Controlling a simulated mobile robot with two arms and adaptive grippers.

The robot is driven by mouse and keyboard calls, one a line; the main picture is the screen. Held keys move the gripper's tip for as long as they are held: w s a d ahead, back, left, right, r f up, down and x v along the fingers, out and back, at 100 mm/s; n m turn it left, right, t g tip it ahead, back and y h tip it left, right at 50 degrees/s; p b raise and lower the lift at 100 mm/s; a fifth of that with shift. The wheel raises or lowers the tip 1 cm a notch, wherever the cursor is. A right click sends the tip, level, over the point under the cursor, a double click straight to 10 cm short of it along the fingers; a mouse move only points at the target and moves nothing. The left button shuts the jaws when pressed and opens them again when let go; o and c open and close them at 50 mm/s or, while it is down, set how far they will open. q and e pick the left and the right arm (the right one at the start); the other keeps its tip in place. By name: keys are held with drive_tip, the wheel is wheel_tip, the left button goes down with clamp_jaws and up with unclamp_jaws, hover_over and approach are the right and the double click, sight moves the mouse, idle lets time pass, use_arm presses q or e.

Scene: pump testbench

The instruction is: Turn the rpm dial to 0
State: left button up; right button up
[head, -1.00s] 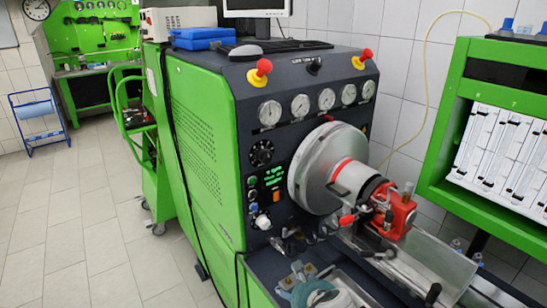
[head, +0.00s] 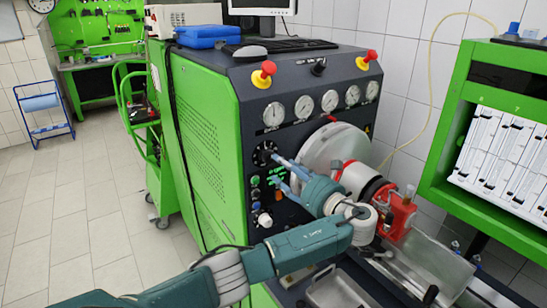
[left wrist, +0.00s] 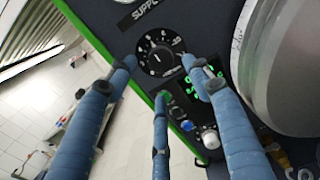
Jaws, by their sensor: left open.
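The rpm dial (head: 264,152) is a round black knob with a white scale on the dark front panel, below the gauges. In the left wrist view the dial (left wrist: 158,57) shows large, at the top centre. I cannot clearly read where it points. My left gripper (head: 277,171) reaches in from the right of the dial in the head view, with blue fingers spread. In the left wrist view two fingertips (left wrist: 159,70) lie on either side of the dial's lower half and a third lies below it. The gripper is open; I cannot tell whether any finger touches. My right gripper is out of view.
A green readout (left wrist: 205,83) and several small buttons and a white knob (left wrist: 211,138) sit close below the dial. The large metal disc (head: 325,150) is just right of it. Two red emergency buttons (head: 263,74) stand on the top edge.

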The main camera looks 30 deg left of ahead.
sight(271, 160)
use_arm(q)
drive_tip(key=p+x, duration=0.1)
drive_tip(key=x, duration=0.3)
drive_tip(key=shift+w+a, duration=0.2)
drive_tip(key=shift+w+a+p, duration=0.2)
drive_tip(key=shift+a+p, duration=0.1)
drive_tip(key=shift+a, duration=0.3)
drive_tip(key=shift+f, duration=0.1)
drive_tip(key=c, duration=1.1)
